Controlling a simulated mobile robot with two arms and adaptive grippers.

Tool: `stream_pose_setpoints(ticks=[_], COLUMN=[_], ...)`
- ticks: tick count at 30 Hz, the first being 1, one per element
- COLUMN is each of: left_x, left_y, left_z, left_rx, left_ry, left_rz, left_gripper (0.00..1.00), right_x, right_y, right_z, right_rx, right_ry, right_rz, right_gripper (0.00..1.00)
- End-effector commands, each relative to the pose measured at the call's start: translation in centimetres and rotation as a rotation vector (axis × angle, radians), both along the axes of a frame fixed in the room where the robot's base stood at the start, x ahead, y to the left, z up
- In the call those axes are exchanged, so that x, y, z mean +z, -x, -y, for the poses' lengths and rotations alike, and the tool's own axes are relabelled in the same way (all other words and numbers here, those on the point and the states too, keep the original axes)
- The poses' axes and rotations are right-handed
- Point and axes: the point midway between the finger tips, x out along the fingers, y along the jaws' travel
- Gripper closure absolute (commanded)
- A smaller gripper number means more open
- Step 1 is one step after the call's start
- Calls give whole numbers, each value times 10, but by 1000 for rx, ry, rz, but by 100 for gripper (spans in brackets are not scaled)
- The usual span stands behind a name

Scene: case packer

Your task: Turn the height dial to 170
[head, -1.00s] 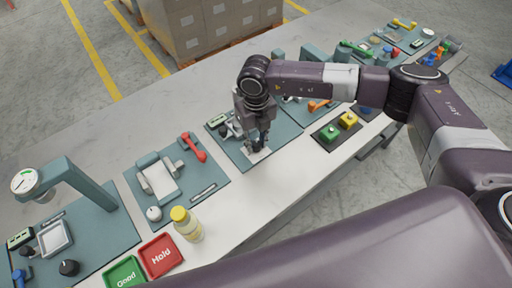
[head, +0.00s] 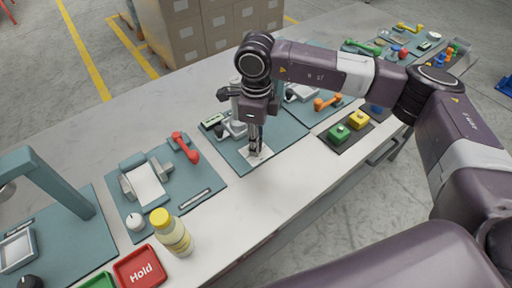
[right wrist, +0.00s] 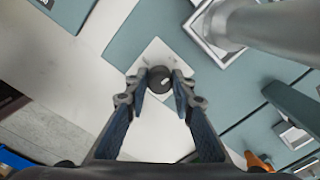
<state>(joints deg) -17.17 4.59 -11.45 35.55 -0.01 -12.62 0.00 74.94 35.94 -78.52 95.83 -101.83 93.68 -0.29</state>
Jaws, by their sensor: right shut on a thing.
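My right gripper (head: 255,148) points down at the front edge of a teal station mat (head: 284,140) in the head view. In the right wrist view its two fingertips (right wrist: 159,82) are closed on the sides of a round black dial (right wrist: 160,76). The dial has a light mark on its top and sits on a white square plate (right wrist: 150,55). The plate shows under the fingers in the head view (head: 262,155), where the dial is hidden. I cannot read any scale numbers. My left gripper is not in view.
A small green display (head: 212,120) and a grey device stand behind the gripper. A red handle (head: 185,147) and a yellow-capped bottle (head: 172,235) are to the left. Green (head: 339,133) and yellow (head: 359,119) buttons are to the right. The bench front is clear between.

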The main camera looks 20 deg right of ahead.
Motion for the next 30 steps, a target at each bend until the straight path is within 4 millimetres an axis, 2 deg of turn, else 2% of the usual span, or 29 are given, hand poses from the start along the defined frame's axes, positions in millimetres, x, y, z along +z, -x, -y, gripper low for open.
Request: stream_pose_setpoints(ticks=[1, 6, 23, 24, 28, 30], left_x=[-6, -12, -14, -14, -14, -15], left_y=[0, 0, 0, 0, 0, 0], left_z=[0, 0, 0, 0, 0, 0], left_rx=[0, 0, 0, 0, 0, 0], left_ry=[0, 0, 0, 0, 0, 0], left_rz=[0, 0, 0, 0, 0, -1], left_gripper=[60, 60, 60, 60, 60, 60], right_x=[-2, 0, 2, 2, 2, 1], right_y=[-1, -1, -1, -2, -1, -1], right_z=[0, 0, 0, 0, 0, 0], right_rx=[22, 79, 111, 111, 111, 111], right_ry=[0, -1, -1, -1, -1, -1], right_rz=[4, 5, 5, 5, 4, 3], right_gripper=[100, 100, 100, 76, 62, 60])
